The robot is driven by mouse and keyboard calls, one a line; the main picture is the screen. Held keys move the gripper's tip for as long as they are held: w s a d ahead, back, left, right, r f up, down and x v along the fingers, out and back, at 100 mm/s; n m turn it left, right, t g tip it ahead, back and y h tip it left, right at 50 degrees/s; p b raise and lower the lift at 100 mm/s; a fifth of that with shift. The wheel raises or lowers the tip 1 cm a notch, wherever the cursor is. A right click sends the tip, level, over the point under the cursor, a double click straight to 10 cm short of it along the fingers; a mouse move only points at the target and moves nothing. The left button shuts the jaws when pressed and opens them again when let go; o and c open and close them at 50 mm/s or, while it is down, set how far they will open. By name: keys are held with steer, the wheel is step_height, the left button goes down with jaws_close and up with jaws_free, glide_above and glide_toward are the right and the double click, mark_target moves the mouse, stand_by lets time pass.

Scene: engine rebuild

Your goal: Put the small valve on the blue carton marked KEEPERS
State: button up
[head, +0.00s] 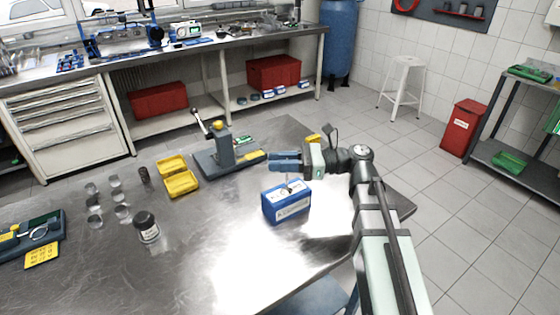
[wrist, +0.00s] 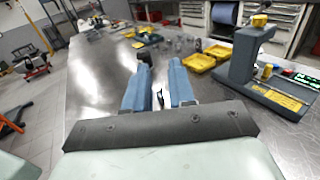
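My gripper (head: 286,161) reaches in from the right and points left over the table. In the wrist view its two blue fingers (wrist: 160,66) stand apart with a gap between them. The blue carton (head: 287,208) with a white label sits on the table just below the gripper; its print is too small to read. A small thin thing, which looks like the small valve (head: 289,187), shows at the carton's top under the fingers. A small dark piece shows low in the finger gap in the wrist view (wrist: 160,99). I cannot tell exactly how it rests.
A grey lever press (head: 226,155) and an open yellow box (head: 182,183) stand to the left. The table front centre is clear.

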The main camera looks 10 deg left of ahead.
steer(key=shift+o, duration=1.1)
steer(key=shift+r, duration=0.1)
steer(key=v, duration=1.2)
